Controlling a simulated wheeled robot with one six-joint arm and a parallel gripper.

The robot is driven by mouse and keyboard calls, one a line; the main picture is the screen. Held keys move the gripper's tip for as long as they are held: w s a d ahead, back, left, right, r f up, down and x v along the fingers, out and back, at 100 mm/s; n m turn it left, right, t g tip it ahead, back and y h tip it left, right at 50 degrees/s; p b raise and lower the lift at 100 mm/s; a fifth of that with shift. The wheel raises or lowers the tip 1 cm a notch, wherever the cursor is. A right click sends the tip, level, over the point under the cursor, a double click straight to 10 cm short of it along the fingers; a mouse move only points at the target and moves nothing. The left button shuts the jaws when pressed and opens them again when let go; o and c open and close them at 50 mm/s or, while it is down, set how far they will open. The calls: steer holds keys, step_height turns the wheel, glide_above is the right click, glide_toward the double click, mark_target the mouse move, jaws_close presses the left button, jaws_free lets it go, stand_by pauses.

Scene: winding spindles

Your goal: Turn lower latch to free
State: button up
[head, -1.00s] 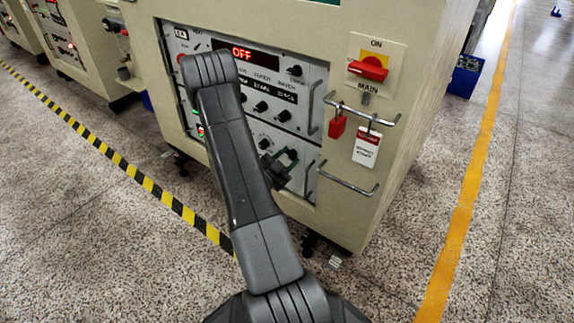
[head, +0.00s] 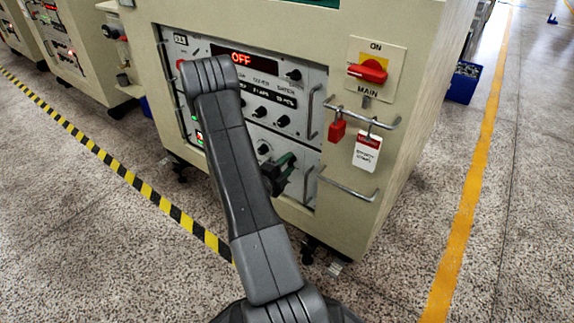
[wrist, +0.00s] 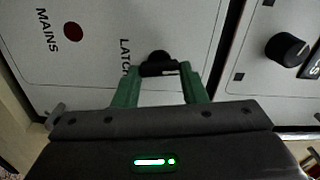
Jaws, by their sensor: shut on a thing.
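The lower latch is a black knob (wrist: 157,62) on a pale panel, beside the partly hidden label "LATCH" in the wrist view. My gripper (wrist: 160,76) has green fingers, one on each side of the knob, shut on it. In the head view my gripper (head: 283,170) is at the lower unit of the cabinet front, and the latch cannot be made out there behind the gripper and arm. The knob's exact angle is hard to read.
The beige cabinet (head: 400,170) has an upper display (head: 250,60) reading OFF. A red main switch (head: 368,71), a red padlock (head: 337,130) and a white tag (head: 367,154) are at its right. Metal handles (head: 347,186) stick out near the gripper. Open floor lies to the right.

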steer(key=shift+f+m, duration=0.1)
steer(key=shift+m, duration=0.7)
steer(key=o, duration=1)
steer(key=shift+s, duration=0.1)
steer(key=p+v, duration=0.3)
steer(key=v, duration=1)
steer(key=shift+s+a, duration=0.25)
steer(key=shift+s, duration=0.05)
steer(key=shift+w, duration=0.1)
steer(key=b+x, duration=0.3)
steer(key=x, duration=1)
steer(key=shift+w+d, duration=0.25)
steer(key=shift+w, duration=0.05)
